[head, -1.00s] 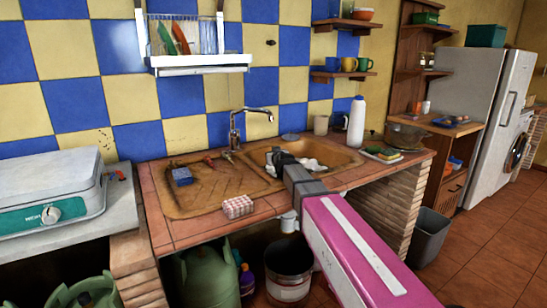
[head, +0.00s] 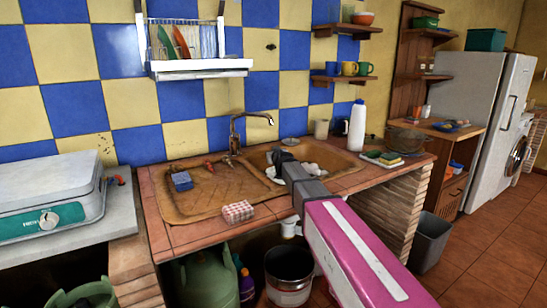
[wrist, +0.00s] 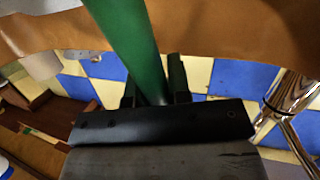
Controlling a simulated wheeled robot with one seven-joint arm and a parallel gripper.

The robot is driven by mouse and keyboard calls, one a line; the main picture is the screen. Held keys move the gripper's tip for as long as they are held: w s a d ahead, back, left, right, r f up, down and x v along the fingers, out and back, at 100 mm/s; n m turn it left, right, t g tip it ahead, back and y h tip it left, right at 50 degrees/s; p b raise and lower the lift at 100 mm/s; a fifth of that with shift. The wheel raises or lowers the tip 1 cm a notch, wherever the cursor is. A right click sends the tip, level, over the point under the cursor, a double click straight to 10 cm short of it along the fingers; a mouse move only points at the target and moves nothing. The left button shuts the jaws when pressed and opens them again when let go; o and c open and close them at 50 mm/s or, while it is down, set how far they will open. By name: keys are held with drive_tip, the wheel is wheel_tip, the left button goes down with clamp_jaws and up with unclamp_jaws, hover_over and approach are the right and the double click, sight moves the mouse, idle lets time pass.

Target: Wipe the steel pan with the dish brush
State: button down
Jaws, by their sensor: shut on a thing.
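My gripper (head: 281,154) is over the right basin of the brown sink (head: 340,160). In the wrist view my gripper (wrist: 157,90) is shut on a green handle (wrist: 130,40), which I take to be the dish brush. The handle runs up out of the picture, and its bristles are out of view. I cannot pick out the steel pan for sure. White pieces (head: 312,169) lie in the basin, partly hidden by my gripper and arm. A small grey round thing (head: 290,141) sits on the counter behind the sink.
The tap (head: 237,130) stands behind the sink, close to my gripper.

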drive_tip(key=shift+r, duration=0.1)
drive_tip(key=shift+s+r, duration=0.1)
drive_tip(key=shift+r, duration=2.85)
drive_tip(key=shift+r, duration=1.5)
